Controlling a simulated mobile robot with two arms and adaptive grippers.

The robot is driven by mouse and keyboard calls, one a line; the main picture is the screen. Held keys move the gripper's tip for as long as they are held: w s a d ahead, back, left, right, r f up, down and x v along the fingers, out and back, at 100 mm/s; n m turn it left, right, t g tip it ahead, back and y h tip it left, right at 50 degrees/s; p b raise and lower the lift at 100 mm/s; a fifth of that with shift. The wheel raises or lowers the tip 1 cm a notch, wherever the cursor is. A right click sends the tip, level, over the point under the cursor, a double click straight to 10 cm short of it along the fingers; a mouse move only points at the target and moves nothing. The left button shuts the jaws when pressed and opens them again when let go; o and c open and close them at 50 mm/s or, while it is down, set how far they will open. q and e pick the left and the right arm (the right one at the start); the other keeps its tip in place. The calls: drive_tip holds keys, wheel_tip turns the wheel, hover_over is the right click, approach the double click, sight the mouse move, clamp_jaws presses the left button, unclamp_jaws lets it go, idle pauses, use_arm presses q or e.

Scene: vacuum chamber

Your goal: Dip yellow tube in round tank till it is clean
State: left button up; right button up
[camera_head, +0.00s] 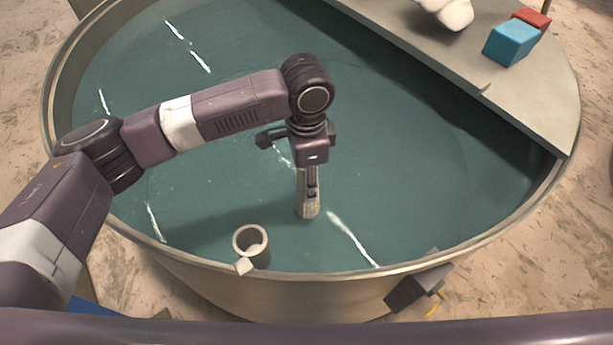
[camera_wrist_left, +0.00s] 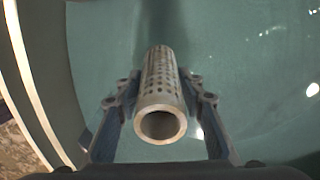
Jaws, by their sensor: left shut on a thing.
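The round tank (camera_head: 561,165) is a wide metal tub filled with blue-green water. My left arm reaches in from the left, and my left gripper (camera_head: 311,187) points down over the water near the tank's middle. It is shut on a tube (camera_wrist_left: 161,84), with one finger on each side of it in the left wrist view. The tube looks pale grey-beige, not clearly yellow, with rows of small dark holes and an open near end. In the head view the tube (camera_head: 302,206) points down to the water. I cannot tell how deep its lower end is. My right gripper is not in view.
A short open cup (camera_head: 250,244) sits inside the tank's near rim. A flat shelf (camera_head: 440,62) crosses the tank's upper right, bearing a blue block (camera_head: 511,43), a red block (camera_head: 532,18) and a white lumpy object (camera_head: 452,13). A dark box (camera_head: 412,288) is outside the near rim.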

use_arm(q)
wheel_tip(320, 180, down, 14)
drive_tip(key=b, duration=0.4)
drive_tip(key=shift+f, duration=0.1)
idle(0.3)
idle(0.7)
idle(1.4)
idle(0.7)
wheel_tip(320, 180, up, 20)
drive_tip(key=p, duration=1.4)
